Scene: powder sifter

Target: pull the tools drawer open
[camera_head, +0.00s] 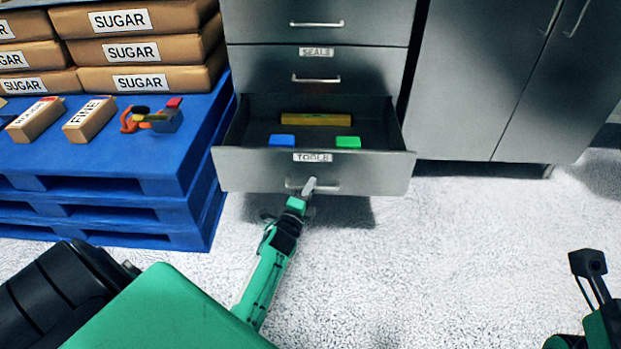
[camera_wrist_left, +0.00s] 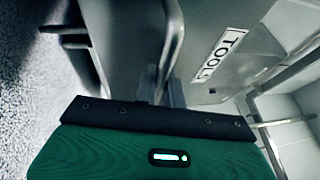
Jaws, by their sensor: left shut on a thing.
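The grey tools drawer (camera_head: 240,170), labelled TOOLS, is the lowest drawer of the metal cabinet and stands pulled out. Inside it lie a blue block (camera_head: 282,140), a green block (camera_head: 348,142) and a yellow bar (camera_head: 316,119) at the back. My left gripper (camera_head: 308,187) is shut on the drawer's handle (camera_head: 328,186), at the handle's left part. The left wrist view shows the TOOLS label (camera_wrist_left: 221,54) close up beside the gripper fingers (camera_wrist_left: 160,85). My right gripper (camera_head: 588,264) is at the lower right, away from the cabinet; its jaw state is unclear.
A blue pallet stack (camera_head: 100,170) with sugar bags (camera_head: 130,52), small boxes (camera_head: 90,118) and a colourful tool-like item (camera_head: 152,118) stands close left of the drawer. A grey cupboard (camera_head: 480,90) is at the right. The speckled floor (camera_head: 420,250) in front is clear.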

